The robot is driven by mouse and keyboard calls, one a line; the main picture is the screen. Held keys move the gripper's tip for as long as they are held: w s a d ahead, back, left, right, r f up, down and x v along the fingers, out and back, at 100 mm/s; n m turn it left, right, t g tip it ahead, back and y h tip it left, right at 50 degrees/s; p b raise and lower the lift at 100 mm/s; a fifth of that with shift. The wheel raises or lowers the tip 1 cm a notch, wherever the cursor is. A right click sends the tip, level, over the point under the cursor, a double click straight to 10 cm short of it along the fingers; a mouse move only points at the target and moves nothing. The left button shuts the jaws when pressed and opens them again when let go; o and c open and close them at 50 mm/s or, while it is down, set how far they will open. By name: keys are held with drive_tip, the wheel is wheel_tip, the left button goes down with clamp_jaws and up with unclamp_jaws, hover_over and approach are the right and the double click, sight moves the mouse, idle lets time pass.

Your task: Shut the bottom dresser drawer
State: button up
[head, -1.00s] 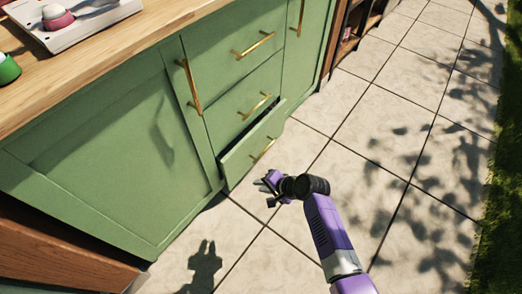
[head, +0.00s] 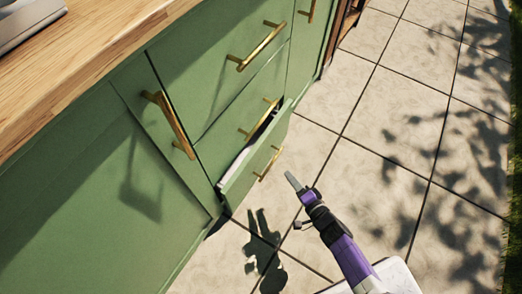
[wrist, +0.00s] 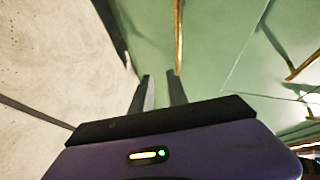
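The bottom drawer (head: 250,172) of the green dresser (head: 100,180) stands partly pulled out, with a dark gap and pale inside showing above its front. Its gold bar handle (head: 268,163) faces the paving. My gripper (head: 291,181) is just in front of and to the right of that drawer front, apart from it in the head view. In the wrist view its two fingers (wrist: 162,88) show a gap between their tips, with nothing held. A green front fills the area ahead of them, with a gold handle (wrist: 178,38) just beyond the tips.
Other drawers above, with gold handles (head: 257,46), look shut. A cabinet door with a long handle (head: 168,124) is to the left. The wooden countertop (head: 90,55) is above. Open stone paving (head: 400,130) lies right of the dresser.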

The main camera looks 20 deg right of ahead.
sight(272, 163)
drive_tip(key=shift+m+t+y, duration=0.4)
drive_tip(key=shift+t+y, duration=0.1)
drive_tip(key=shift+y, duration=0.4)
drive_tip(key=shift+w+a+r+b, duration=0.15)
drive_tip(key=shift+w+a+b, duration=0.5)
drive_tip(key=shift+w, duration=0.7)
drive_tip(key=shift+w+a+r+b, duration=0.15)
drive_tip(key=shift+w+a+b, duration=0.55)
drive_tip(key=shift+w, duration=0.65)
drive_tip(key=shift+w+a+r+b, duration=0.15)
drive_tip(key=shift+w+a+b, duration=0.5)
drive_tip(key=shift+w, duration=0.7)
drive_tip(key=shift+a, duration=0.15)
clamp_jaws()
